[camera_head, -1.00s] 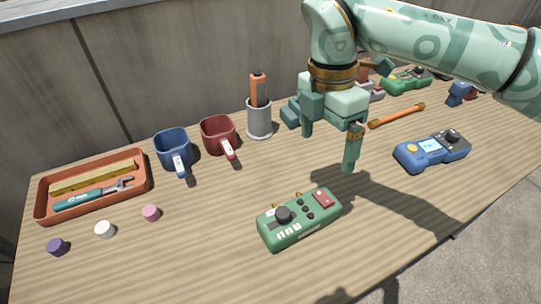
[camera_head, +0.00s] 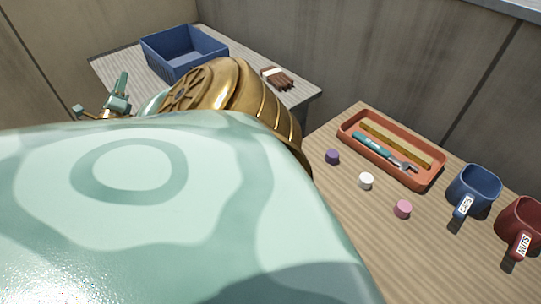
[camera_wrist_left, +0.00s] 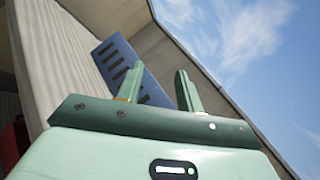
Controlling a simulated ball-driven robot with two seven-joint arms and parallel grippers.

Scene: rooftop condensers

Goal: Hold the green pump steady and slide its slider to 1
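No green pump and no slider show in either view now. My left gripper (camera_head: 101,96) is small at the left of the head view, beyond my own large pale green arm, near the side table. In the left wrist view its two fingers (camera_wrist_left: 159,70) stand apart with nothing between them, so it is open and empty. Wall, a blue slotted panel (camera_wrist_left: 118,62) and sky lie behind the fingers. My right gripper is out of view.
The wooden table holds an orange tray (camera_head: 352,139), purple (camera_head: 332,156), white (camera_head: 366,181) and pink (camera_head: 403,209) caps, a blue mug (camera_head: 474,186) and a red mug (camera_head: 520,222).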

